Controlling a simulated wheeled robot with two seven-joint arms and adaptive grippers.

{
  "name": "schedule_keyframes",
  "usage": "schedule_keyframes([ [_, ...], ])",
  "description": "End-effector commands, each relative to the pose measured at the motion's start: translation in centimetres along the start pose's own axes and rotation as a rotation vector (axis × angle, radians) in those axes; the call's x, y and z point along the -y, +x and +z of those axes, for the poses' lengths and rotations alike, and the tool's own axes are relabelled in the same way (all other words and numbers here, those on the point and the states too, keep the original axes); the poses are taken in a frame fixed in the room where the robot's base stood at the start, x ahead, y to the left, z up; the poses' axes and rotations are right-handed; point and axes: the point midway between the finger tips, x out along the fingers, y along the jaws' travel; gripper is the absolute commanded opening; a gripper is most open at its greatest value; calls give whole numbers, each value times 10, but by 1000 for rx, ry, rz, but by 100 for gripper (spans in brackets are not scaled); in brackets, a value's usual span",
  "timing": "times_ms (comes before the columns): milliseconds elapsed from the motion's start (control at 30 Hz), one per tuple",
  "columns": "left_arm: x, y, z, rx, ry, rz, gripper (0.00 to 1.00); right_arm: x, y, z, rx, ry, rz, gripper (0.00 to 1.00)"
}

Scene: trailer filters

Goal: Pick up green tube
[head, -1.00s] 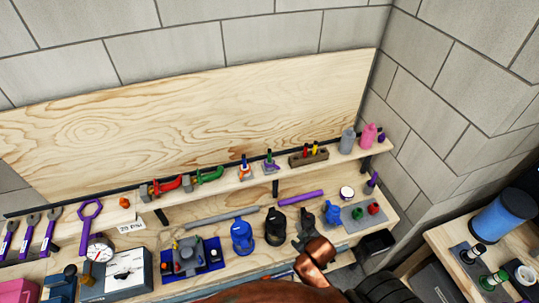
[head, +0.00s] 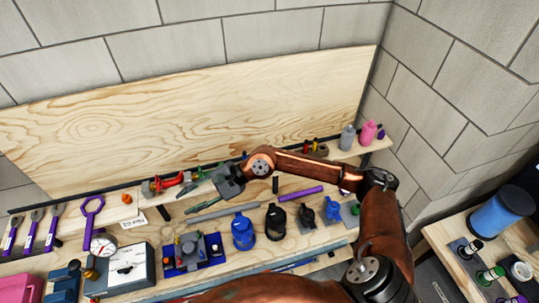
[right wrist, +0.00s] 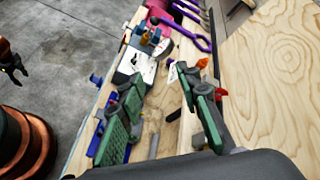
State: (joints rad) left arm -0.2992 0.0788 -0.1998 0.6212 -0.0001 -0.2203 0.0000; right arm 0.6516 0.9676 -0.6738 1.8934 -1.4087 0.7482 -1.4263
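No plainly green tube shows. A short green-and-white cylinder (head: 490,278) stands on the right side table; I cannot tell whether it is the tube meant. My right gripper (head: 196,198) reaches in from the right, over the upper shelf by the red and green clamps. In the right wrist view its green-padded fingers (right wrist: 160,78) are spread with nothing between them. A dark part that looks like my left gripper (right wrist: 12,62) shows at the left edge of that view, too small to read; the head view does not show it.
A grey tube (head: 222,215) and a purple tube (head: 300,193) lie on the lower bench, behind blue and black pumps (head: 243,232). Purple wrenches (head: 34,231) and a gauge (head: 102,246) are at left. A blue cylinder (head: 503,212) stands on the right table.

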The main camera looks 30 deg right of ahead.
Motion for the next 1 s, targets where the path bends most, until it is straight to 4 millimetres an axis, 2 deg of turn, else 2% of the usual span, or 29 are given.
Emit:
schedule_keyframes([
  [33,0,-1,0,0,0,0,40,-2,-15,-35,-135,-161,103,31],
  [67,0,-1,0,0,0,0,40,-6,-27,-58,-214,-251,174,31],
  [100,0,-1,0,0,0,0,40,-7,-47,-88,-318,-358,269,31],
  [167,0,-2,0,0,0,0,40,-4,-86,-129,-467,-485,406,31],
  [200,0,-2,0,0,0,0,40,1,-115,-152,-557,-548,493,31],
  [300,0,-2,0,-1,0,0,40,13,-181,-190,-727,-639,669,31],
  [400,0,-3,0,0,0,0,40,22,-228,-208,-828,-671,783,31],
  [433,0,-3,0,0,0,0,40,24,-238,-211,-850,-675,806,31],
  [500,1,-3,0,0,0,0,40,26,-253,-216,-880,-680,845,31],
  [600,1,-5,0,0,0,-1,40,25,-261,-223,-897,-681,869,31],
  [833,1,-15,-1,0,0,-1,40,18,-252,-243,-895,-681,870,31],
  [1000,2,-31,-2,1,0,-1,40,13,-242,-262,-894,-680,870,31],
])
